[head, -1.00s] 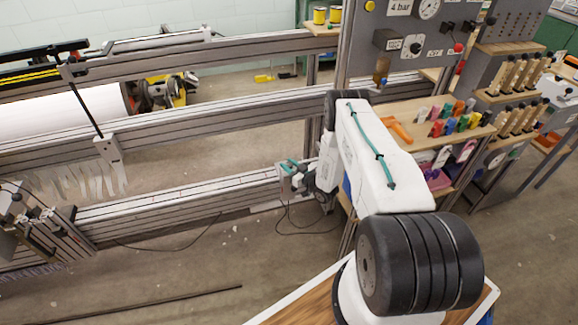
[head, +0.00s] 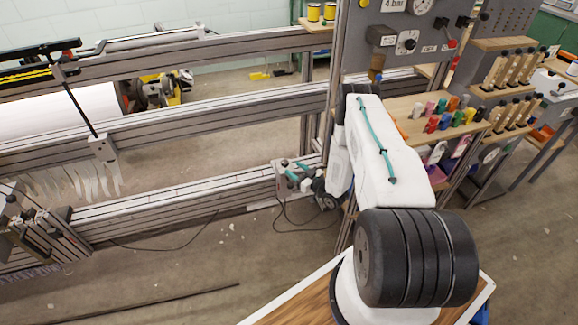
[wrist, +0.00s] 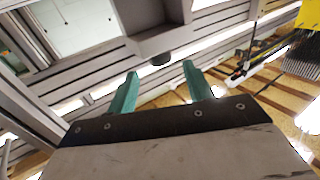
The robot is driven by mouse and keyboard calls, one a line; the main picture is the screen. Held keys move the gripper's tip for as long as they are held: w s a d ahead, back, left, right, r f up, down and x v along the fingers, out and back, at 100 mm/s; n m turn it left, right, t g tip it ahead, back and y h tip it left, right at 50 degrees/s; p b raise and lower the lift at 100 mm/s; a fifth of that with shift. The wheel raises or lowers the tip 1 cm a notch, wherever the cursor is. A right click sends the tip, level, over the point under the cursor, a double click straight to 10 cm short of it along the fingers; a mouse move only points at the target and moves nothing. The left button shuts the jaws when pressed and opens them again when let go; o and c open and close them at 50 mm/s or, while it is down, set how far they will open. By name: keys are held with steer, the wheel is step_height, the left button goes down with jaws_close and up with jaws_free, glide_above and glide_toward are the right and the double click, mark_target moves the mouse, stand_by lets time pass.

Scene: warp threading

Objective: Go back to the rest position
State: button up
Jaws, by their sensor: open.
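My gripper (head: 297,171) shows in the head view at the end of my white arm, just in front of the lower metal rail near the middle of the frame. Its two teal fingers are apart with nothing between them. In the wrist view my gripper (wrist: 160,88) also shows open and empty, its fingers pointing toward grey metal beams. My forearm hides part of the rail and the shelf post behind it.
The metal frame rails (head: 180,200) run across the left and middle. A wooden shelf (head: 405,132) with coloured clips stands to the right, below a grey panel (head: 392,70). Bare floor (head: 180,265) lies in front of the rails.

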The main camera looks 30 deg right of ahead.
steer(key=shift+s+d, duration=0.15)
steer(key=shift+s, duration=0.55)
